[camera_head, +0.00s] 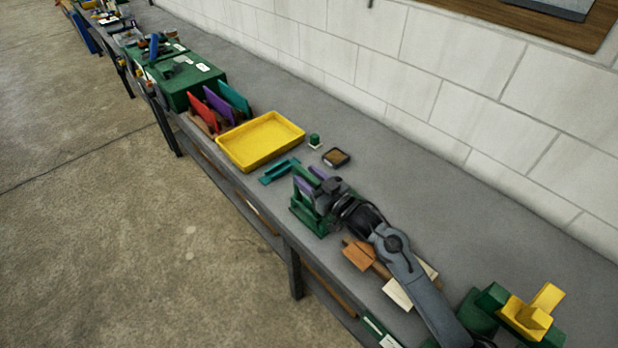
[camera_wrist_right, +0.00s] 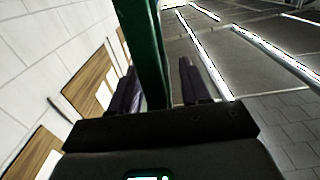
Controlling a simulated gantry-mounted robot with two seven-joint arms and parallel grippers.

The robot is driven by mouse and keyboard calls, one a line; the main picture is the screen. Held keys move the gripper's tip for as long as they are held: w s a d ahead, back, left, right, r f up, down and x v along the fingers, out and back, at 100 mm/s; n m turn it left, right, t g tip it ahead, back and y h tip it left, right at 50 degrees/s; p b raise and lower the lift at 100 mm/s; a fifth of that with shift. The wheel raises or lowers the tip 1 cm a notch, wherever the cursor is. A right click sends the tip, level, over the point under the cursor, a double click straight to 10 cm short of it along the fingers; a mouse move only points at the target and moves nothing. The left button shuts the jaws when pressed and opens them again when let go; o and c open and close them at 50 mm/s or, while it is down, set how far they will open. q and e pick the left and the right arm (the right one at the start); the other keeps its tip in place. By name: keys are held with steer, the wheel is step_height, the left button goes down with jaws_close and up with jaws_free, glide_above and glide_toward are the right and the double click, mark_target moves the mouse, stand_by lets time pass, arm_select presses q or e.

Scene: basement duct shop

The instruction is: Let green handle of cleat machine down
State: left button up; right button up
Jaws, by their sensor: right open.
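The cleat machine (camera_head: 306,216) is a small green frame on the bench, partly hidden behind my right gripper. Its green handle (camera_head: 305,174) stands up at the top of the frame. In the right wrist view the green handle (camera_wrist_right: 148,45) is a long bar running up between my two dark fingers. My right gripper (camera_head: 322,190) is at the machine's upper right side. It is open, with the fingers (camera_wrist_right: 163,88) on either side of the bar and a gap showing on the right. My left gripper is out of view.
A yellow tray (camera_head: 262,160) and teal pieces (camera_head: 279,171) lie left of the machine. A small dark-rimmed box (camera_head: 336,157) is behind it. An orange-brown block (camera_head: 359,255) lies near my right arm. A yellow-and-green device (camera_head: 528,318) stands at lower right.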

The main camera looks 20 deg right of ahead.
jaws_close()
stand_by(0.3)
steer(key=shift+a, duration=0.1)
